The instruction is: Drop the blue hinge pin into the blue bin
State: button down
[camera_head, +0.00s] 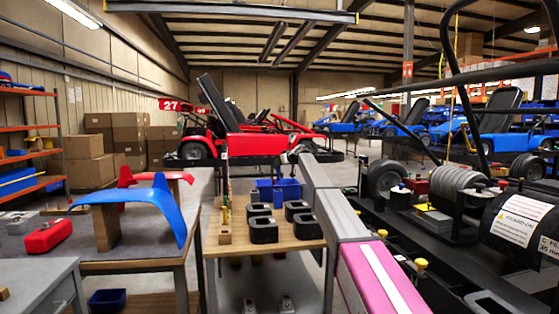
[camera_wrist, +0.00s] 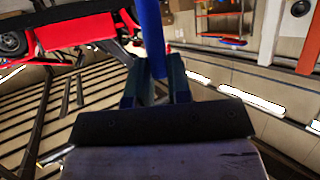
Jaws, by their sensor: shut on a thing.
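The blue hinge pin (camera_wrist: 150,35) is a smooth blue rod. In the wrist view it stands between the two dark fingers of my gripper (camera_wrist: 155,82), which are shut on it. The pin reaches up past the fingertips to the top edge of that view. The bin's inside is mostly hidden.
Several black blocks with openings stand on the wooden table (camera_head: 240,250) before the bin, with a wooden pin holder (camera_head: 225,222) at left. A red kart (camera_head: 250,142) is behind. A stand with black kart parts fills the right. Another blue bin (camera_head: 107,300) sits low at left.

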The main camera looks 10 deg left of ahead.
jog(key=c, duration=1)
grip_release()
jog(key=v, duration=1)
jog(key=shift+s+d+r, duration=0.1)
jog(key=shift+s+d, duration=0.15)
jog(key=shift+d, duration=0.05)
